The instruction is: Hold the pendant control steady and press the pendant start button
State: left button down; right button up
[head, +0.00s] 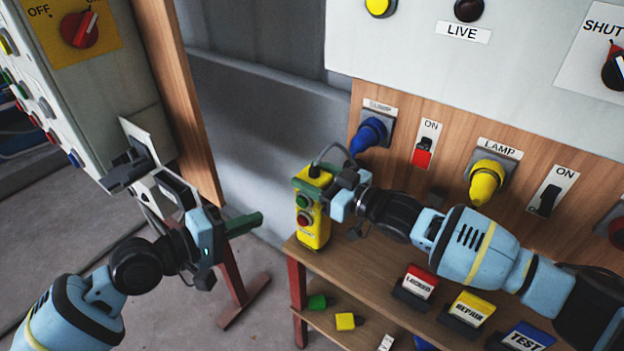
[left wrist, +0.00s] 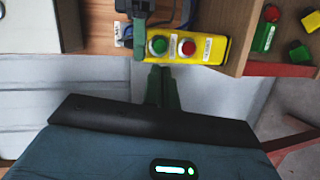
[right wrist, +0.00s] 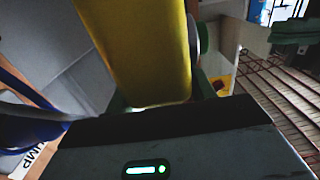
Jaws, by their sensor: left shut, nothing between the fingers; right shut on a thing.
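The yellow pendant control (head: 315,232) hangs upright at the left end of the wooden bench, with a green button (head: 303,201) above a red button (head: 304,218). My right gripper (head: 313,186) is shut around its upper part; the yellow body (right wrist: 140,45) fills the middle of the right wrist view. My left gripper (head: 255,222) is shut and empty, left of the pendant and apart from it in the head view. In the left wrist view its closed green fingertips (left wrist: 161,75) point towards the pendant, roughly in line with the green button (left wrist: 158,45). The button labels are too small to read.
The bench shelf (head: 350,263) holds LOCKED, REPAIR and TEST tags. A wooden panel behind carries a blue plug (head: 369,134), a yellow LAMP plug (head: 486,181) and switches. A grey control cabinet (head: 100,95) stands left. Free air lies between my left gripper and the pendant.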

aim_at(302, 202)
pick_arm(q)
jog(key=s+f+n+t+y, duration=0.1)
jog(key=n+t+y, duration=0.3)
jog(key=t, duration=0.1)
jog(key=s+d+f+n+t+y, duration=0.1)
jog(key=n+t+y, duration=0.3)
jog(key=t, duration=0.1)
jog(key=s+d+f+n+t+y, duration=0.1)
jog(key=s+n+t+y, duration=0.1)
jog(key=n+t+y, duration=0.2)
jog(key=shift+d+f+n+t, duration=0.15)
jog(key=shift+n+t, duration=0.15)
jog(key=shift+t, duration=0.1)
jog(key=shift+w, duration=0.1)
jog(key=w+d, duration=0.5)
jog(key=w, duration=0.2)
jog(key=shift+w+d, duration=0.15)
jog(key=shift+d, duration=0.05)
dwell(1.9)
jog(key=shift+w+d, duration=0.15)
jog(key=shift+w, duration=0.05)
